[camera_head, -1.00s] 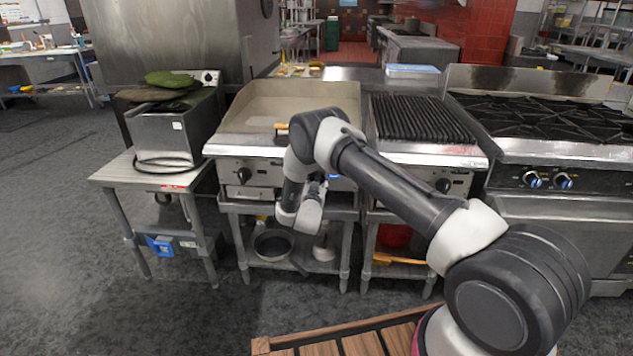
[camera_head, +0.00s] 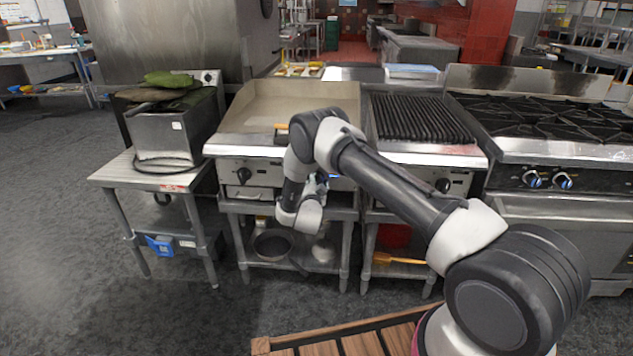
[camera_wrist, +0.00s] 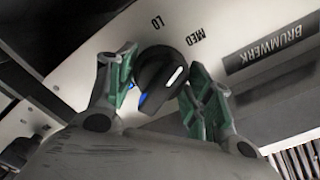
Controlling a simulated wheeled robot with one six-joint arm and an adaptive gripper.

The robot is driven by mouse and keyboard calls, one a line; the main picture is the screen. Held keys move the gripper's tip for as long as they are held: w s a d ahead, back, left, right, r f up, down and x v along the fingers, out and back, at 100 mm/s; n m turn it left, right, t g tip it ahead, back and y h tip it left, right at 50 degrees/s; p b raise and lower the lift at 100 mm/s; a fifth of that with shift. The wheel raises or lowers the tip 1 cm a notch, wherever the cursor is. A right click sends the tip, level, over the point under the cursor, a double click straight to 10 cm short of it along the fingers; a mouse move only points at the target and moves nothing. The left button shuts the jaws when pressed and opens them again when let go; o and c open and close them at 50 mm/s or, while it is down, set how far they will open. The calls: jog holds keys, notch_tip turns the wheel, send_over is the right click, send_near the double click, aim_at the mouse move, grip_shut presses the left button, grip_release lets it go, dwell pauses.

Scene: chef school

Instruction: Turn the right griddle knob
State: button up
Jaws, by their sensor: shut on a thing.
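The right griddle knob (camera_wrist: 160,78) is black with a white pointer line and shows in the wrist view between my gripper's green-padded fingers. My gripper (camera_wrist: 163,88) is shut on the knob, one finger on each side. The left griddle knob (camera_head: 244,174) shows clear of the arm.
A ribbed grill (camera_head: 418,118) adjoins the griddle on the right, with its own knob (camera_head: 443,185). A burner range (camera_head: 550,150) stands farther right. A fryer (camera_head: 175,130) on a low table stands left. A shelf with a pan (camera_head: 272,245) lies below the griddle.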

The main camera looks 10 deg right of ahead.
jog(key=shift+f+m, duration=0.1)
jog(key=shift+m, duration=1.4)
jog(key=o, duration=0.7)
jog(key=v, duration=1.2)
